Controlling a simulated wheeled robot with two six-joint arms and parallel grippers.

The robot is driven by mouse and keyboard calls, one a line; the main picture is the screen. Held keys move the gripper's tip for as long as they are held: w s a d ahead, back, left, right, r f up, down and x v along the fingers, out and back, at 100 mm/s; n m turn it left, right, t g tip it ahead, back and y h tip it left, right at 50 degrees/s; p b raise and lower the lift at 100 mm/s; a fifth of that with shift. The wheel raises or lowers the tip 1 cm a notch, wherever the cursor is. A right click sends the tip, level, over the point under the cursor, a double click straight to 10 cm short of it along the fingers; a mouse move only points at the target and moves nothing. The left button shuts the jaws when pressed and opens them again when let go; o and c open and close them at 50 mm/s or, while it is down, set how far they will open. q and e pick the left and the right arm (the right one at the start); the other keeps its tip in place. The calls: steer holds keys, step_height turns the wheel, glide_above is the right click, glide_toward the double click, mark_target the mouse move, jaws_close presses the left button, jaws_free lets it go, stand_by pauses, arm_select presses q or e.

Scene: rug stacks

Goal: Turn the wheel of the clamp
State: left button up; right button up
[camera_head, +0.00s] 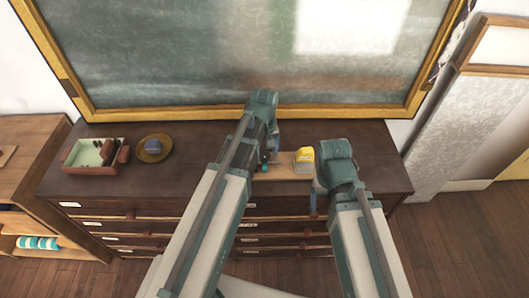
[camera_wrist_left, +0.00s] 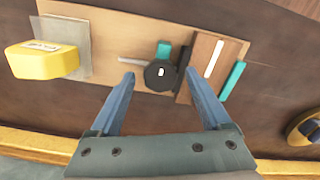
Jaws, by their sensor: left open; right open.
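The clamp sits on a light wooden board (camera_head: 285,171), which also shows in the left wrist view (camera_wrist_left: 105,30). Its dark round wheel (camera_wrist_left: 161,76) has a small white mark, and a thin grey rod reaches out beside it. A brown block (camera_wrist_left: 204,60) with a pale strip and teal pieces (camera_wrist_left: 232,80) lie by the wheel. My left gripper (camera_head: 271,150) is open over the board; its fingertips (camera_wrist_left: 158,70) are on either side of the wheel, contact unclear. My right gripper (camera_head: 314,202) is at the dresser's front edge; its fingers are mostly hidden by its arm.
A yellow block (camera_head: 305,155) sits at the board's other end, by my right wrist. A brown round dish (camera_head: 164,155) with a blue-grey block and an open tray (camera_head: 92,170) with small items stand at left on the dresser (camera_head: 210,140). A framed chalkboard (camera_head: 180,60) rises behind.

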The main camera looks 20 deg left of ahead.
mark_target(265, 155)
arm_select(q)
steer(key=shift+r, duration=0.15)
arm_select(e)
steer(key=shift+r, duration=0.15)
arm_select(q)
step_height(265, 155, up, 14)
steer(key=p, duration=1.3)
steer(key=shift+f+p, duration=0.25)
steer(key=shift+p, duration=0.1)
arm_select(e)
step_height(265, 155, up, 13)
steer(key=shift+r, duration=0.2)
